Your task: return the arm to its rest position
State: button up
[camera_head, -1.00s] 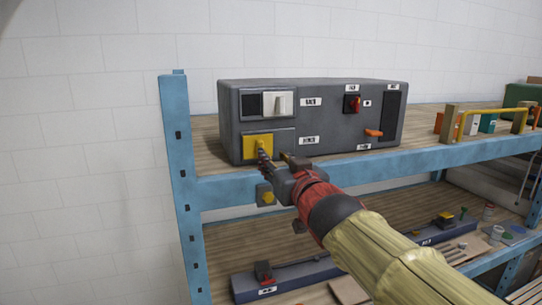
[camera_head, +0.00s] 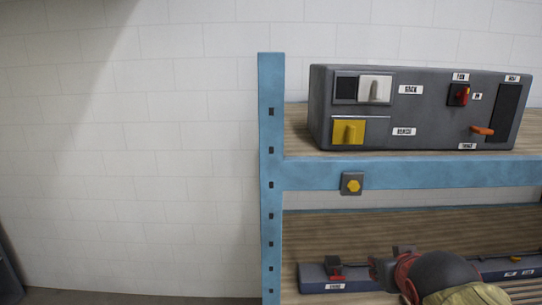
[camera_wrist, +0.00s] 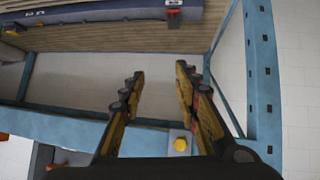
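My arm is low at the lower right of the head view, with my gripper (camera_head: 388,266) in front of the lower shelf and below the grey control box (camera_head: 420,135). The fingers look small and partly hidden there. In the wrist view my gripper (camera_wrist: 160,76) has its two fingers apart, with nothing between them. The control box carries a yellow switch (camera_head: 348,132), a white switch (camera_head: 375,89), a red knob (camera_head: 460,95) and an orange lever (camera_head: 482,130). My gripper is apart from all of them.
The blue rack post (camera_head: 271,180) stands left of the box. A yellow button (camera_head: 353,185) sits on the blue upper beam (camera_head: 430,173); it also shows near the fingers in the wrist view (camera_wrist: 180,143). A blue-grey rail (camera_head: 350,286) with a red switch (camera_head: 335,268) lies on the lower shelf.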

jog(key=s+a+f+g+b, duration=0.1)
jog(key=s+a+f+b, duration=0.1)
jog(key=s+f+b, duration=0.4)
jog(key=s+a+f+g+y+b, duration=0.1)
jog(key=s+f+b, duration=0.5)
jog(key=f, duration=1.1)
jog(key=s+a+f+g+y+b, duration=0.1)
jog(key=s+a+f+g+b, duration=0.1)
jog(key=s+f+b, duration=0.4)
notch_tip(320, 180, down, 6)
jog(key=a+b, duration=0.1)
jog(key=b, duration=0.4)
jog(key=shift+s+a+n+b, duration=0.15)
jog(key=shift+a+n+b, duration=0.15)
jog(key=shift+a, duration=0.05)
jog(key=shift+f, duration=0.1)
